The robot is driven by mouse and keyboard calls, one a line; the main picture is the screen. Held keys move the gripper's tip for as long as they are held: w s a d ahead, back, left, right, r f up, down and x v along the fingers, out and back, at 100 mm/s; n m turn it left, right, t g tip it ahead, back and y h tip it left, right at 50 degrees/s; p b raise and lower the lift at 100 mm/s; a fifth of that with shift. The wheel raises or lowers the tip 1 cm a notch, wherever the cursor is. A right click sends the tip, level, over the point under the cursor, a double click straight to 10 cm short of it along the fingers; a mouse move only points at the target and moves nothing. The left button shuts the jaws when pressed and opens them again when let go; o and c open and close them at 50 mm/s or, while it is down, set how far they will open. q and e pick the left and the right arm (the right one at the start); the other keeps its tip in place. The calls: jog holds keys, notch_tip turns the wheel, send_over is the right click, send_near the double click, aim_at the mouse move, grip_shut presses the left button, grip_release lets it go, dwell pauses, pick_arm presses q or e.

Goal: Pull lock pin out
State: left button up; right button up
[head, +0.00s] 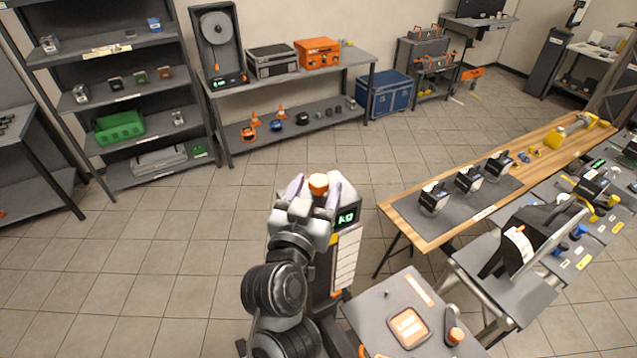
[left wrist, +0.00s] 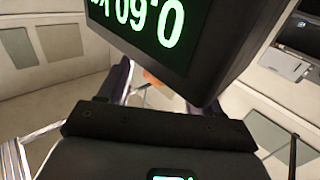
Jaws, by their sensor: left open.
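The lock pin appears to be the round orange knob (head: 318,184) at the top of a dark post unit with a green-lit "kg" display (head: 347,217). My left gripper (head: 314,188) is open, with its pale fingers on either side of the knob. I cannot tell whether they touch it. In the left wrist view a little of the orange knob (left wrist: 152,79) shows between the dark fingers, partly hidden by the display box (left wrist: 185,45). The pin's shaft is hidden. My right gripper is not in view.
A grey-topped stand (head: 375,318) with an orange-framed pad is at the lower right. A wooden-edged bench (head: 425,238) holding several small devices stands to the right. Shelves (head: 165,178) line the back left. The tiled floor (head: 150,250) on the left is clear.

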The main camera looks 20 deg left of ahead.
pick_arm(q)
jog(key=shift+w+a, duration=0.15)
jog(key=shift+w, duration=1)
grip_shut()
